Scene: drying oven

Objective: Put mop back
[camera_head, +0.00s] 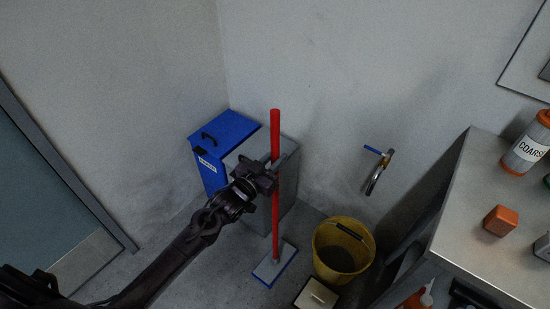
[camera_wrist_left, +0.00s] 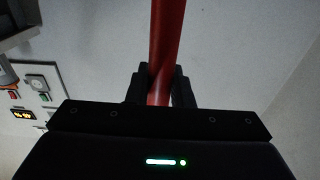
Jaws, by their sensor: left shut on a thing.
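The mop has a red handle (camera_head: 275,135) and a flat grey and blue head (camera_head: 275,265). It stands nearly upright in the head view, its head at the floor; I cannot tell whether it touches. My left gripper (camera_head: 275,172) is shut on the red handle, around its upper middle. In the left wrist view the handle (camera_wrist_left: 166,45) runs up between the two dark fingers (camera_wrist_left: 160,88). My right gripper is in neither view.
A blue-lidded bin (camera_head: 222,130) stands in the corner behind the mop. A yellow bucket (camera_head: 325,262) and a small pale box (camera_head: 316,296) are right of the mop head. A wall tap (camera_head: 377,170) and a grey table (camera_head: 455,225) are further right.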

